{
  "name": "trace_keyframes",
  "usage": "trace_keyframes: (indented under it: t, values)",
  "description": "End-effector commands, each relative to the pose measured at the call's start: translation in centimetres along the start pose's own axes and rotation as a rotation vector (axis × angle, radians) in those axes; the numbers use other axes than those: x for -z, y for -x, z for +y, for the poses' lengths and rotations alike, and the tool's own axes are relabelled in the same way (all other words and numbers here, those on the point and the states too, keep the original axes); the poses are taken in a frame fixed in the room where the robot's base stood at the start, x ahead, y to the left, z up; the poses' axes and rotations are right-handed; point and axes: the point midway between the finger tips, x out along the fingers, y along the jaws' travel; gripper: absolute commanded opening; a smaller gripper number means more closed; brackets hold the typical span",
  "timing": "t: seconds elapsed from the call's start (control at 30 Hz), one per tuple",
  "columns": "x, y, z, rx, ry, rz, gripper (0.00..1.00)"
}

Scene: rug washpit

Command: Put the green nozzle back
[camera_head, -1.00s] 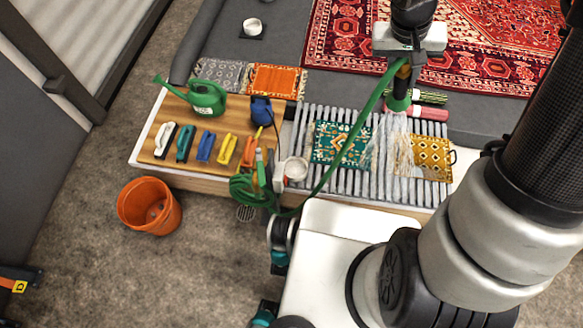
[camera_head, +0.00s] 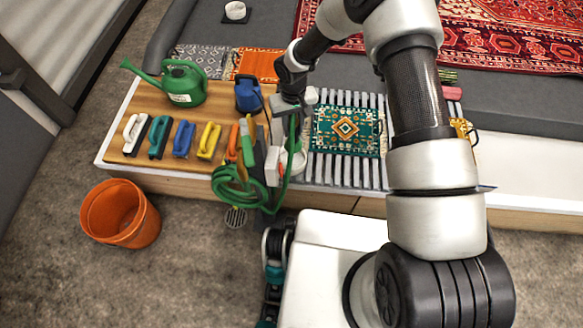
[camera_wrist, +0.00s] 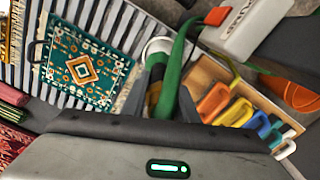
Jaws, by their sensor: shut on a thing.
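My gripper (camera_head: 290,122) points down over the right end of the wooden board. In the wrist view my gripper (camera_wrist: 165,98) is shut on the green nozzle, mostly hidden between the dark fingers. The green hose (camera_wrist: 178,62) rises from it in that view, and its coil (camera_head: 238,190) hangs at the platform's front edge. A white round cup-like holder (camera_head: 298,162) is just below and beside the gripper. Its rim shows right by the fingers in the wrist view (camera_wrist: 158,46). I cannot tell whether the nozzle touches it.
Several coloured brushes (camera_head: 183,138), a green watering can (camera_head: 184,84) and a blue jug (camera_head: 248,95) stand on the board (camera_head: 125,150). A teal patterned mat (camera_head: 346,130) lies on the slatted rack (camera_head: 318,172). An orange bucket (camera_head: 120,212) is on the floor.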

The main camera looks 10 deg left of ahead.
Motion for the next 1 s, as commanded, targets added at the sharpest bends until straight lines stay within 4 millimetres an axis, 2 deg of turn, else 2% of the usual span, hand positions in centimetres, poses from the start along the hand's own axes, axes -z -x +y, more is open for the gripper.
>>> trace_keyframes:
  t: [0.33, 0.57, 0.77, 1.0]
  values:
    - [0.0, -6.2, -0.6, 0.007, 0.007, -0.002, 0.04]
    - [0.0, -8.0, -0.6, 0.007, 0.007, -0.002, 0.04]
    - [0.0, -10.8, -0.6, 0.007, 0.007, -0.002, 0.04]
    - [0.1, -10.9, -0.6, 0.007, 0.007, 0.0, 0.04]
